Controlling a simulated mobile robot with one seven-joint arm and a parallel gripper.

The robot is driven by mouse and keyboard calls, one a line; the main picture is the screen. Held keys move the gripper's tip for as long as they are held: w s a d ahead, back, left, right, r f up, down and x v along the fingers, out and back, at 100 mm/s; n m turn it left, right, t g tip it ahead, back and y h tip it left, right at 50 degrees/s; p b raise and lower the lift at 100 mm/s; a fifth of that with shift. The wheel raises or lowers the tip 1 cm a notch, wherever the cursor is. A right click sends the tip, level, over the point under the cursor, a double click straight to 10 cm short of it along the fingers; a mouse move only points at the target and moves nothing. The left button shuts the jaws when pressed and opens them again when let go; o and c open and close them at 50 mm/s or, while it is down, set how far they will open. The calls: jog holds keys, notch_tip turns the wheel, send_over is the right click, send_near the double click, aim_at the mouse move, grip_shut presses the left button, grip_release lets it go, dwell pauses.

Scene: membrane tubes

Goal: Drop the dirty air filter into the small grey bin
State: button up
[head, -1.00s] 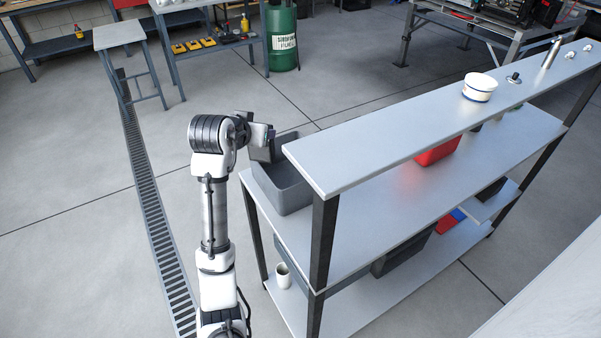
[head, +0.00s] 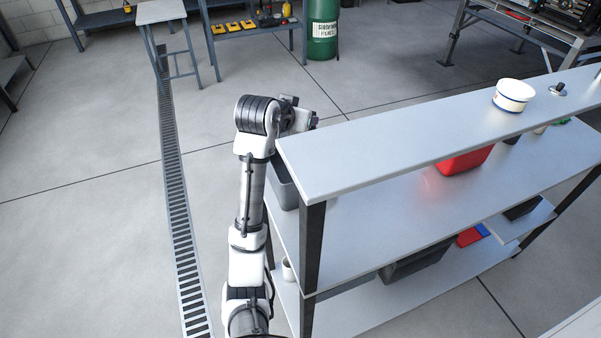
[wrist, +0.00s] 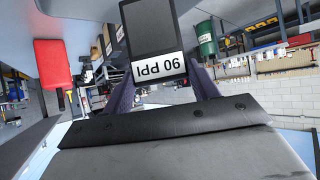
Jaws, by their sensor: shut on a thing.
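My gripper (head: 300,120) is at the end of my white and black arm, level with the left end of the shelf's top board. The fingers show in the wrist view (wrist: 162,90), shut on a dark flat panel with a white label reading "90 PPI" upside down, the air filter (wrist: 150,28). In the head view I cannot make out the filter. A grey open bin (head: 284,188) stands on the middle board at its left end, mostly hidden behind my arm and the top board. I cannot see inside it.
A red bin (head: 466,160) sits on the middle board; a dark grey bin (head: 415,264) and a white cup (head: 288,270) are lower. Floor to the left is clear.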

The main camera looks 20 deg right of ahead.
notch_tip(320, 180, down, 5)
jog(key=b, duration=0.3)
jog(key=shift+r+b, duration=0.1)
jog(key=shift+b, duration=0.25)
jog(key=o, duration=1.3)
jog(key=b+v, duration=0.2)
jog(key=v, duration=1.1)
jog(key=shift+s+a+r, duration=0.2)
jog(key=shift+r, duration=0.1)
